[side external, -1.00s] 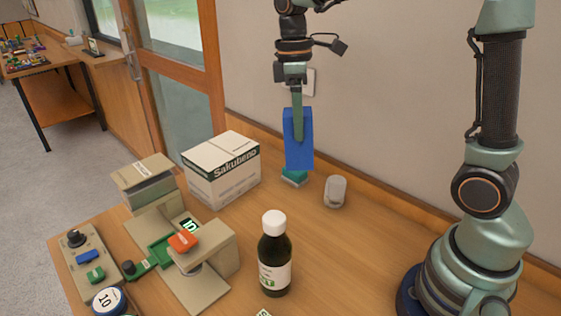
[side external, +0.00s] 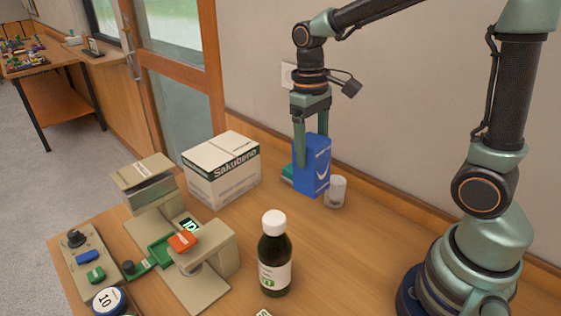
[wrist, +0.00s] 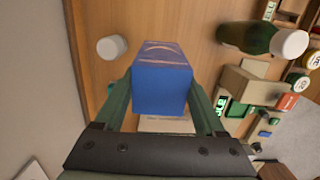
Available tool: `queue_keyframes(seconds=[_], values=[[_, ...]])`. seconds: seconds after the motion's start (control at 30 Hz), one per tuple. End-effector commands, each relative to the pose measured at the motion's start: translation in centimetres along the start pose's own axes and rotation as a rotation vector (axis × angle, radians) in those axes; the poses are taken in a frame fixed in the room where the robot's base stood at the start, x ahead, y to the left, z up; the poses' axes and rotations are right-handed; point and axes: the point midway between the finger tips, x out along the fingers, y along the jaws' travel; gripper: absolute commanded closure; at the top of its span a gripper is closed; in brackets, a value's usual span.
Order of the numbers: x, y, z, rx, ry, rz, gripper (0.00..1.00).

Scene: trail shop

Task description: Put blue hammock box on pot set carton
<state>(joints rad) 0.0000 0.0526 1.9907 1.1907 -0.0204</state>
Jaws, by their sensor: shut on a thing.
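The blue hammock box (side external: 312,168) is upright between the fingers of my gripper (side external: 311,152), which is shut on it. It also shows in the wrist view (wrist: 162,88), between both fingers. The pot set carton seems to be the white carton (side external: 222,172) with a dark green band, standing on the table left of the held box. Its top is clear. In the wrist view, part of a pale surface, likely this carton (wrist: 165,125), shows beyond the box. I cannot tell how far the box's bottom is above the table.
A white cup (side external: 336,191) stands just right of the box. A teal object (side external: 288,173) is partly hidden behind it. A dark bottle (side external: 274,255) with a white cap stands in front. A beige device (side external: 205,260) is at front left. The wall runs close behind.

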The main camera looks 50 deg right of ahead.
Motion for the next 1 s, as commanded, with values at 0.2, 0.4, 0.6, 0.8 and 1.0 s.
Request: queue_keyframes(seconds=[0.2, 0.4, 0.6, 0.8, 1.0], values=[[0.8, 0.0, 0.5, 0.023, 0.003, 0.000, 1.00], [0.8, 0.0, 0.4, 0.022, 0.002, 0.000, 1.00], [-0.3, -1.4, -0.3, -0.027, 0.014, 0.004, 1.00], [-4.5, -6.5, -1.9, -0.197, 0.052, 0.013, 1.00], [-7.8, -10.8, -2.1, -0.330, 0.077, 0.019, 1.00]])
